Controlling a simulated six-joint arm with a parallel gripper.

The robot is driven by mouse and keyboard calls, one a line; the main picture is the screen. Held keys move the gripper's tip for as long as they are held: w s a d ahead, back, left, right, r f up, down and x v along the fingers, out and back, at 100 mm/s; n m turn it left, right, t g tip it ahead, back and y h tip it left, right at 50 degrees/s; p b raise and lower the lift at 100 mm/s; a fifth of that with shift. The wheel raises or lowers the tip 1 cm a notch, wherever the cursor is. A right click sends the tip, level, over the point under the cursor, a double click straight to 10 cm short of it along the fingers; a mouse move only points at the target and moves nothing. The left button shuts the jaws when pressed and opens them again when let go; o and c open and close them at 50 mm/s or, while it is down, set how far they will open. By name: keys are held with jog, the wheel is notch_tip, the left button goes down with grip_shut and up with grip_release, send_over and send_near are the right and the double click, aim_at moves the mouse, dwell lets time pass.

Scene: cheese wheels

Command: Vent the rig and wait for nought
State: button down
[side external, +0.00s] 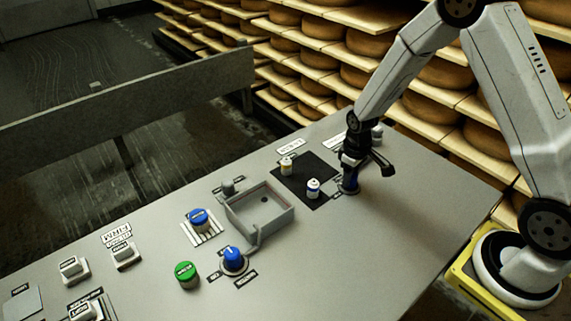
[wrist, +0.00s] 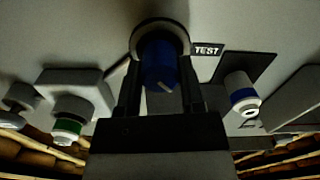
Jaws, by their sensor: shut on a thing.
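My gripper (side external: 352,182) is low over the right part of the grey console, its fingers down at a blue knob (side external: 348,187). In the wrist view my gripper (wrist: 160,85) has one finger on each side of the blue knob (wrist: 161,66) and is shut on it. The knob has a pale pointer line on its face and a grey collar around its far side. A label reading TEST (wrist: 207,50) is right of the collar. In the side view, my gripper partly hides the knob. I can make out no readable gauge or number.
Left of my gripper, a dark mat (side external: 289,183) bears a blue-and-white bottle (side external: 313,188) and a cream one (side external: 286,165). Further left are a grey basin (side external: 283,219), another blue knob (side external: 233,258), a green button (side external: 187,272) and switches (side external: 75,268). Cheese shelves (side external: 440,110) stand behind.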

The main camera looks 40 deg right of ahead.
jog(key=m, duration=0.4)
jog(key=shift+m, duration=2.3)
jog(key=shift+c, duration=1.1)
grip_release()
jog(key=shift+r, duration=0.15)
jog(key=shift+r, duration=3.8)
